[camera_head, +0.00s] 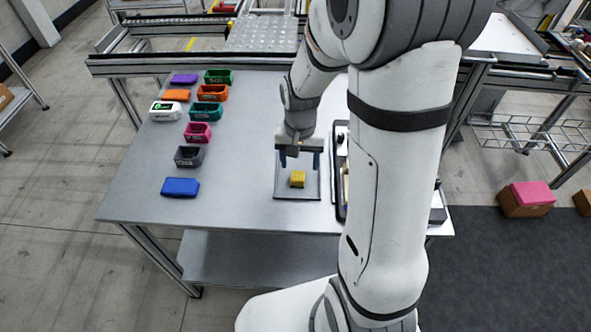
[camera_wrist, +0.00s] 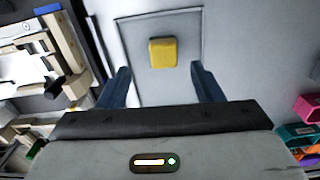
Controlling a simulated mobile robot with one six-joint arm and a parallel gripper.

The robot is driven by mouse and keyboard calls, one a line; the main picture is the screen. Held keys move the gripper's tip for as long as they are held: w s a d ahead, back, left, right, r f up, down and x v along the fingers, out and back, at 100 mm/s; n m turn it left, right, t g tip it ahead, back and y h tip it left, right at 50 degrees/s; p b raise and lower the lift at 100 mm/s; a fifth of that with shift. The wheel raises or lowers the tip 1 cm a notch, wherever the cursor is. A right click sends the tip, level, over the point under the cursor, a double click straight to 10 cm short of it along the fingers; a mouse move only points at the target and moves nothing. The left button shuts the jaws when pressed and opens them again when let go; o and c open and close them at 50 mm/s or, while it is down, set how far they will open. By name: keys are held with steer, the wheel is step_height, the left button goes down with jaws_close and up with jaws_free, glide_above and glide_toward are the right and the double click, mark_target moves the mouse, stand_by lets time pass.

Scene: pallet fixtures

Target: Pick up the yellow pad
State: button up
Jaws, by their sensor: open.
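The yellow pad (camera_head: 298,179) is a small block lying on a flat grey square plate (camera_head: 284,193) on the table. In the wrist view the yellow pad (camera_wrist: 162,52) lies beyond the fingertips, roughly centred between them and apart from both. My gripper (camera_head: 299,160) hangs above the far part of the plate, behind the pad in the head view. Its two dark blue fingers are spread apart with nothing between them. They also show in the wrist view (camera_wrist: 160,72).
Several coloured bins and blocks stand at the table's left, including a blue block (camera_head: 180,187) and a grey bin (camera_head: 190,156). A black-edged tray (camera_head: 340,211) with parts is close right of the plate, partly hidden by my arm. The table (camera_head: 240,130) between bins and plate is clear.

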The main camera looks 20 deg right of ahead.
mark_target(298, 175)
steer(key=shift+w+a+f+p, duration=0.15)
steer(key=shift+f+p, duration=0.15)
steer(key=shift+f, duration=1.5)
steer(key=shift+w+f+p, duration=0.1)
steer(key=shift+f+p, duration=0.15)
steer(key=shift+f, duration=1.5)
steer(key=c, duration=1.1)
steer(key=shift+o, duration=0.2)
steer(key=shift+r, duration=0.15)
